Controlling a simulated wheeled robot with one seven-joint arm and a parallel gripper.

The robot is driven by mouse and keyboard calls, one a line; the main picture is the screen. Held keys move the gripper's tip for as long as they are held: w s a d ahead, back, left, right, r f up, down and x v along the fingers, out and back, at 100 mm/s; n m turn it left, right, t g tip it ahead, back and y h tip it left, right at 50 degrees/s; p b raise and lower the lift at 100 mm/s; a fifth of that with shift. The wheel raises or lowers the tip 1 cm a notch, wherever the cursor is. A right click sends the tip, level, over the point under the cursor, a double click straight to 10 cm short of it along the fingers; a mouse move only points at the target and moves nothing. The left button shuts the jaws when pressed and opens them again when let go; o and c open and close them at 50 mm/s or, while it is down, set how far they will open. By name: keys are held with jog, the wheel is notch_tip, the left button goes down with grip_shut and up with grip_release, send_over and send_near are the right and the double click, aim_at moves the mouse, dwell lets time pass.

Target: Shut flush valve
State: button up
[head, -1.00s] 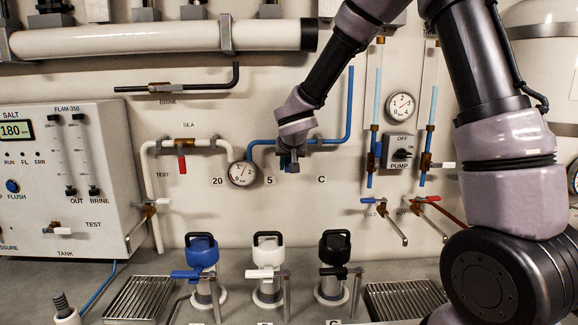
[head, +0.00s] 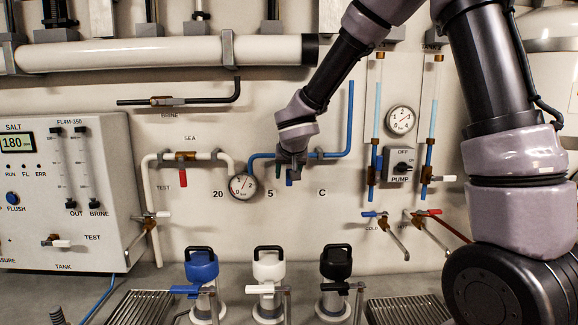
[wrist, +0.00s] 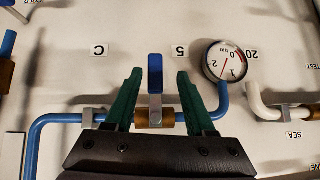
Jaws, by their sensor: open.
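A valve with a blue lever handle (wrist: 155,72) sits on a horizontal blue pipe (wrist: 66,119) between the labels 5 and C. The handle hangs down, crosswise to the pipe. In the head view the handle (head: 289,181) shows just below my gripper (head: 287,172), which covers the valve body. My gripper (wrist: 160,72) is open in the wrist view, which is upside down. Its green fingers stand on either side of the handle, with a visible gap on each side. No flush label shows on this valve; the word FLUSH is beside a blue button (head: 12,198) on the left panel.
A pressure gauge (head: 242,187) is close to the left of the valve, with a red-handled SEA valve (head: 184,170) beyond it. A pump switch box (head: 398,164) is to the right. Blue, white and black taps stand below. The wall directly below the valve is clear.

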jog(key=v, duration=0.7)
jog(key=shift+s+r, duration=0.2)
jog(key=s+d+r+m+g+h, duration=0.1)
jog(key=s+d+r+m, duration=0.15)
jog(key=d, duration=0.55)
jog(key=s+d+r+m+h, duration=0.15)
jog(key=s+d+r, duration=0.25)
jog(key=d, duration=0.4)
jog(key=s+d+r+y, duration=0.1)
jog(key=s+d+y, duration=0.1)
jog(key=s, duration=0.5)
jog(key=s+d+r+y, duration=0.1)
jog(key=s+d, duration=0.2)
jog(key=s, duration=0.4)
jog(key=shift+s+r+g+y, duration=0.25)
jog(key=shift+s+g+y, duration=0.1)
jog(key=shift+g, duration=0.05)
